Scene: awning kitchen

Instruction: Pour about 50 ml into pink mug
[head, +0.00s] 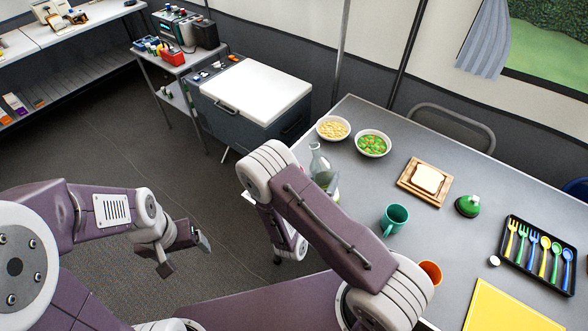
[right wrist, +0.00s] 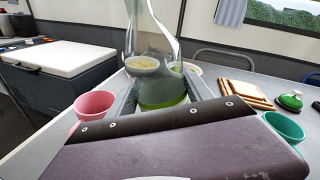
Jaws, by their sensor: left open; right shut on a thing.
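A clear glass carafe (right wrist: 150,45) with green liquid low in it stands between the fingers of my right gripper (right wrist: 165,95), which is shut on it. In the head view the carafe (head: 317,163) looks about upright at the table's left edge, partly behind my right arm. I cannot tell whether its base touches the table. The pink mug (right wrist: 94,106) is left of the carafe in the right wrist view, its lower part covered by the gripper. My right arm hides it in the head view. My left gripper (head: 186,256) is open and empty over the floor.
On the grey table (head: 375,185) are two food bowls (head: 333,128), bread on a board (head: 427,179), a teal mug (head: 394,219), an orange mug (head: 430,271), a green-topped object (head: 468,206), a cutlery tray (head: 539,254) and a yellow mat (head: 512,307). A white-topped cooler (head: 258,88) stands beyond.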

